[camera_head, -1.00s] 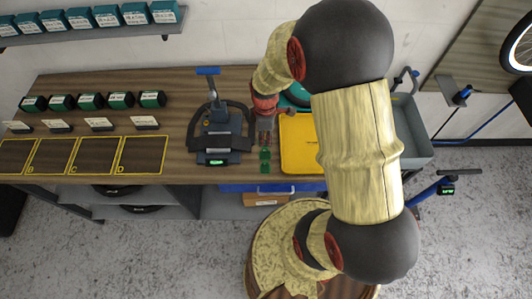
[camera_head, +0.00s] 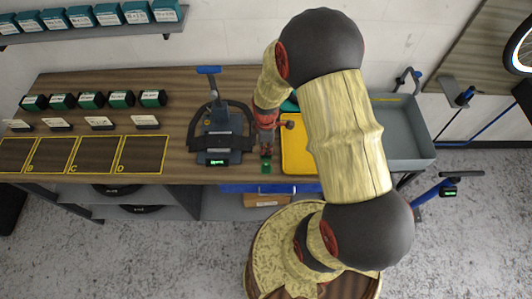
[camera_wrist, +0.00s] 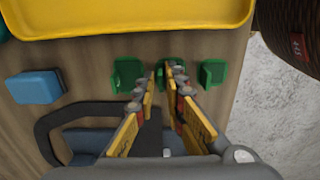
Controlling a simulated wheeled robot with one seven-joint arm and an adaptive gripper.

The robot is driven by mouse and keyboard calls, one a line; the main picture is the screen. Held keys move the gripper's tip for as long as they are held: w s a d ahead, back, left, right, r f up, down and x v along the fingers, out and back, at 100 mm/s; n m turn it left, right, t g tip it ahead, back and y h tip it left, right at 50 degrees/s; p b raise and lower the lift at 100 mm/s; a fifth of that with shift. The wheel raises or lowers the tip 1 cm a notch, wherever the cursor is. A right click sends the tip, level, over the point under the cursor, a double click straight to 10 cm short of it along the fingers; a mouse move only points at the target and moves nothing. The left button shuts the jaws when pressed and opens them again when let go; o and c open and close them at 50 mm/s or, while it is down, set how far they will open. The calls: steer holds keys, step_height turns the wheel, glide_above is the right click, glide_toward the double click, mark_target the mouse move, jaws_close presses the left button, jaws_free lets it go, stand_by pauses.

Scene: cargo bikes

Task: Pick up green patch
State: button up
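Several small green patches lie in a row on the wooden bench. In the wrist view one is at left (camera_wrist: 127,73), one in the middle (camera_wrist: 162,76) and one at right (camera_wrist: 212,73). My gripper (camera_wrist: 162,78) points down at the row with its fingers apart. The middle patch shows between and behind the fingertips, partly hidden by them. I cannot tell whether the fingers touch it. In the head view my gripper (camera_head: 266,152) is over the row, and one green patch (camera_head: 265,168) shows just in front of it.
A yellow tray (camera_head: 297,155) lies right of the row. A dark clamp-like stand (camera_head: 218,140) is close on the left. A blue block (camera_wrist: 35,87) lies on the bench in the wrist view. A grey bin (camera_head: 408,140) stands farther right.

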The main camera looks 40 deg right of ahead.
jaws_close()
steer(key=shift+r, duration=0.1)
